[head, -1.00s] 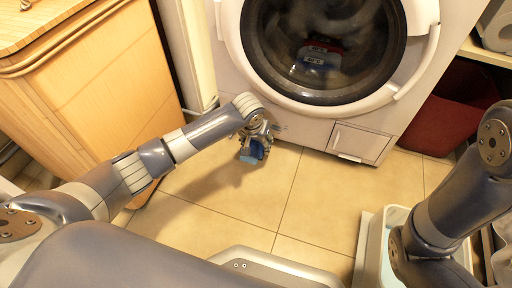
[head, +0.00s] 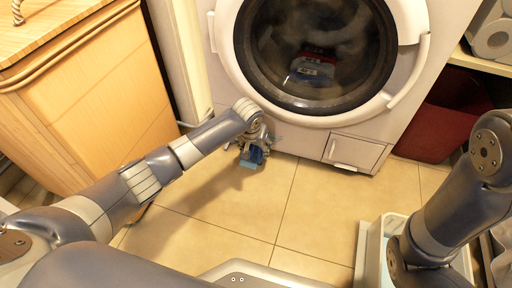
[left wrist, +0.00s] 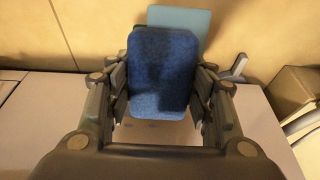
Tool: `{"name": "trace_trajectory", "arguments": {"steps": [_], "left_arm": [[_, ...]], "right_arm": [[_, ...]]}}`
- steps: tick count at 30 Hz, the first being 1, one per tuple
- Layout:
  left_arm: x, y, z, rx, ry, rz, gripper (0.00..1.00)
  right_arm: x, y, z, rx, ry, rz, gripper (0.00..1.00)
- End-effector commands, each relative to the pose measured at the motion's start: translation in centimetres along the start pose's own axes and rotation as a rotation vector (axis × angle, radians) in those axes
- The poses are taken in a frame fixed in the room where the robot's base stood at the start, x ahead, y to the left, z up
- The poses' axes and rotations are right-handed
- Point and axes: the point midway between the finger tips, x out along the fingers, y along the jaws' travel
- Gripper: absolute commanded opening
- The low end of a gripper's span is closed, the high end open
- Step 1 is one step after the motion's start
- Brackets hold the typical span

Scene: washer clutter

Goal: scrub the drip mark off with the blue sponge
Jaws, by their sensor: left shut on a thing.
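The blue sponge (left wrist: 162,75) is between the fingers of my left gripper (left wrist: 160,100) in the left wrist view, upright with its broad face toward the camera. In the head view the left gripper (head: 254,146) holds the sponge (head: 252,157) low, close to the washer's (head: 300,132) lower front and just above the floor. A paler blue flat piece (left wrist: 190,18) shows behind the sponge; I cannot tell whether it is part of it. I cannot make out the drip mark clearly. My right arm shows at the right, but its gripper is out of view.
A wooden cabinet (head: 100,110) stands at the left. A pale tub (head: 372,235) sits on the floor at the right, near my right arm. Tiled floor (head: 310,205) in the middle is clear.

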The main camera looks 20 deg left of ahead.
Motion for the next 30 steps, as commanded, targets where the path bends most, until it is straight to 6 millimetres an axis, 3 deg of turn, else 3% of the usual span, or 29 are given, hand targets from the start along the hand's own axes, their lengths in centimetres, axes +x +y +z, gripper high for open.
{"name": "trace_trajectory", "arguments": {"steps": [30], "left_arm": [[0.3, 0.5, -1.5, 0.0, -0.001, 0.001, 0.3]], "right_arm": [[-0.1, 0.0, 0.1, -0.001, -0.003, 0.001, 0.25]]}}
